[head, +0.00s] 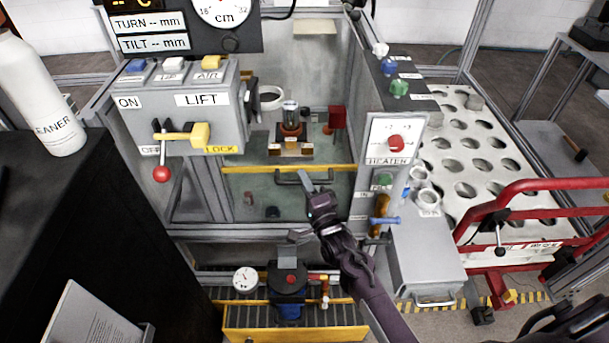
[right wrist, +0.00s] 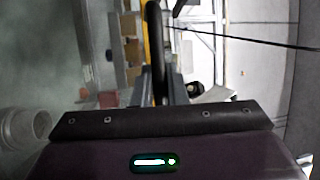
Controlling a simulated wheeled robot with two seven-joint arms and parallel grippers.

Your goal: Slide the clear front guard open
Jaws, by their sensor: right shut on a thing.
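The clear front guard (head: 247,200) is a see-through pane across the lower front of the machine bay, with a yellow strip (head: 245,169) along its upper edge. Its dark bar handle (head: 284,181) sits just below the strip. My right gripper (head: 308,187) reaches up from below and is shut on this handle. In the right wrist view the black handle (right wrist: 155,45) runs up from the middle of the gripper, with the yellow strip behind it. The fingertips are partly hidden there by the gripper body. My left gripper is out of view.
Left of the guard is a grey LIFT box (head: 180,125) with a yellow LOCK piece (head: 201,134) and a red-knobbed lever (head: 162,173). At right is the HEATER panel (head: 393,141). Below is a slatted tray (head: 240,317) with a gauge. Inside the bay stands a small fixture (head: 291,130).

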